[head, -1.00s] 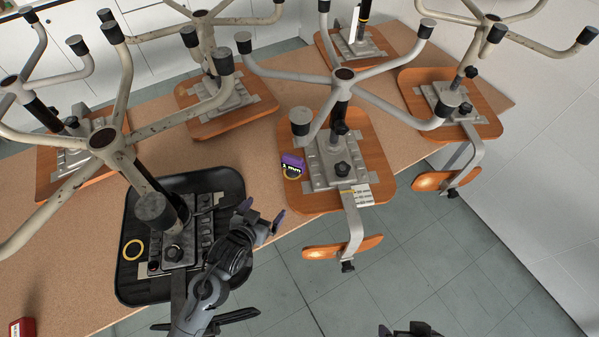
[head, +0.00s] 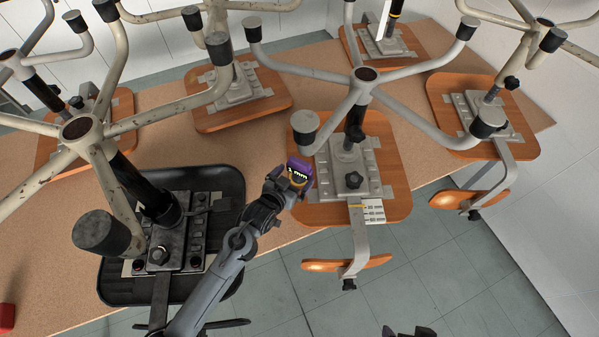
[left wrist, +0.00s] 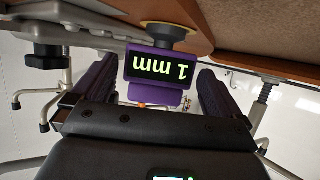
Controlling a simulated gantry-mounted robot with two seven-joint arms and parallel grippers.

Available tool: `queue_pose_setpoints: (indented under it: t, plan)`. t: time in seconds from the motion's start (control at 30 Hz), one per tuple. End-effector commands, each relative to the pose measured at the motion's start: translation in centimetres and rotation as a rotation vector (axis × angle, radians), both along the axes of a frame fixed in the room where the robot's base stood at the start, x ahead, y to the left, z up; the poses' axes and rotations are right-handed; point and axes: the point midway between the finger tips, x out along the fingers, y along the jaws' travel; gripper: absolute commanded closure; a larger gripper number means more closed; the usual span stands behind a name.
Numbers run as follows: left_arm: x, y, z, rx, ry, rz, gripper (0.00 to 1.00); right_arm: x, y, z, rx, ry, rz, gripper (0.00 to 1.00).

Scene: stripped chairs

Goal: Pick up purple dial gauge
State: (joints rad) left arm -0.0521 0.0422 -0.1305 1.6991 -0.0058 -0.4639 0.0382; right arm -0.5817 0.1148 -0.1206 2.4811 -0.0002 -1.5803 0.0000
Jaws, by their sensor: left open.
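The purple dial gauge (head: 299,171) is at the left edge of a wooden chair seat (head: 397,205) in the head view. In the left wrist view the gauge (left wrist: 158,68) shows an upside-down "1 mm" display, with a dark and brassy round part above it by the seat. My left gripper (head: 287,180) is at the gauge in the head view. Its two purple fingers stand open on either side of the gauge in the left wrist view (left wrist: 158,92), with gaps visible. A dark part (head: 410,333) at the bottom edge may be my right gripper; its jaws are not visible.
The upturned chair's grey legs (head: 410,75) spread above the gauge. A black seat (head: 222,180) with a chair frame stands at the left. Other upturned chairs stand along the brown table (head: 60,240). Open floor (head: 430,270) lies in front of the table.

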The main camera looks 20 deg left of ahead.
Motion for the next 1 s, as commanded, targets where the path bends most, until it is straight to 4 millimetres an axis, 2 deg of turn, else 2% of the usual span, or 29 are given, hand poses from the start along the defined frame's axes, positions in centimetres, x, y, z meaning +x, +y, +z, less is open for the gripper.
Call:
queue_pose_setpoints:
  t: [0.1, 0.3, 0.63, 0.9, 1.0]
  plan:
    - [1.7, -0.1, -0.6, 0.0, -0.002, 0.0, 0.0, 0.0, 0.0, -0.6, 0.0, 0.0, -0.001, 0.0]
    - [3.5, -0.3, -1.4, 0.0, 0.0, 0.0, 0.0, 0.1, 0.0, -1.0, 0.0, -0.001, -0.001, 0.0]
    - [3.9, -0.4, -1.5, 0.0, 0.0, 0.0, 0.02, 0.1, -0.2, -1.0, -0.008, -0.001, 0.005, 0.0]
    - [3.9, -0.4, -1.5, 0.0, 0.0, 0.0, 0.43, 0.1, -0.3, -1.0, -0.01, -0.001, 0.006, 0.0]
    - [3.9, -0.4, -1.4, 0.0, -0.003, 0.0, 0.54, 0.1, -0.3, -1.0, -0.01, -0.001, 0.005, 0.0]
